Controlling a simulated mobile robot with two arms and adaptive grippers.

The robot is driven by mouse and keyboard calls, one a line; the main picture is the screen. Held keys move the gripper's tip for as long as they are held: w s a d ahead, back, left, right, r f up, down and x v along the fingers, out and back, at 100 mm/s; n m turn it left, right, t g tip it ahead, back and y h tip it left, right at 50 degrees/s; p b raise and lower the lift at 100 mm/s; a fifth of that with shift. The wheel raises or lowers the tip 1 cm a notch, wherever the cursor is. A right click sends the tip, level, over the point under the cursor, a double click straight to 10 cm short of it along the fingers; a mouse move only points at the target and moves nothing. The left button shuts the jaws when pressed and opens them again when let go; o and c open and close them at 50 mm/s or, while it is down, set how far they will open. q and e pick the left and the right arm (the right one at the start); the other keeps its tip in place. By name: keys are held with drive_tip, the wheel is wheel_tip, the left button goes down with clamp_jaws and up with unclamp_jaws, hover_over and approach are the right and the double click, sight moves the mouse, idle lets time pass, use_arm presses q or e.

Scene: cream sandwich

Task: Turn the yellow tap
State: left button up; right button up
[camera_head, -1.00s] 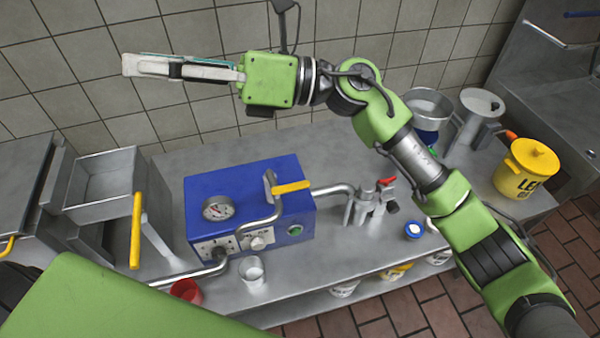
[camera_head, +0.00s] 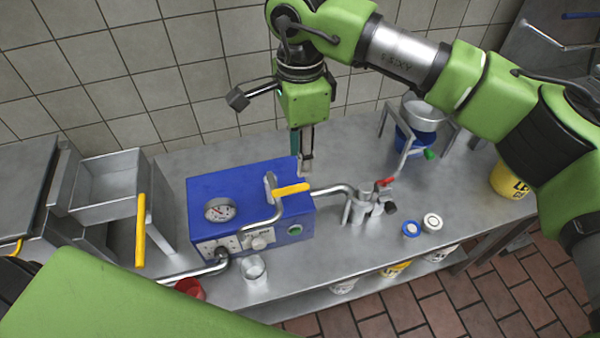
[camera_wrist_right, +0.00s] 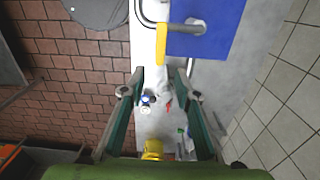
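The yellow tap handle (camera_head: 291,190) is a short yellow bar on a bent metal pipe at the front right of the blue box (camera_head: 240,188). In the right wrist view the yellow handle (camera_wrist_right: 161,45) lies just beyond and between the fingertips, not touched as far as I can see. My right gripper (camera_head: 304,165) points down over the back right of the blue box, close behind the handle. The right wrist view shows its two fingers (camera_wrist_right: 162,76) apart with nothing held. My left gripper is not in view.
A metal basin (camera_head: 105,185) with a long yellow lever (camera_head: 140,230) stands left. Metal pipework with a red lever (camera_head: 385,182) stands right of the box. A metal cup (camera_head: 253,268), a red cup (camera_head: 190,288) and two small round containers (camera_head: 432,222) sit near the front edge.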

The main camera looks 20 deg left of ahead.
sight(300, 187)
wheel_tip(300, 187, down, 7)
drive_tip(key=shift+p, duration=1.1)
drive_tip(key=shift+f, duration=0.45)
clamp_jaws()
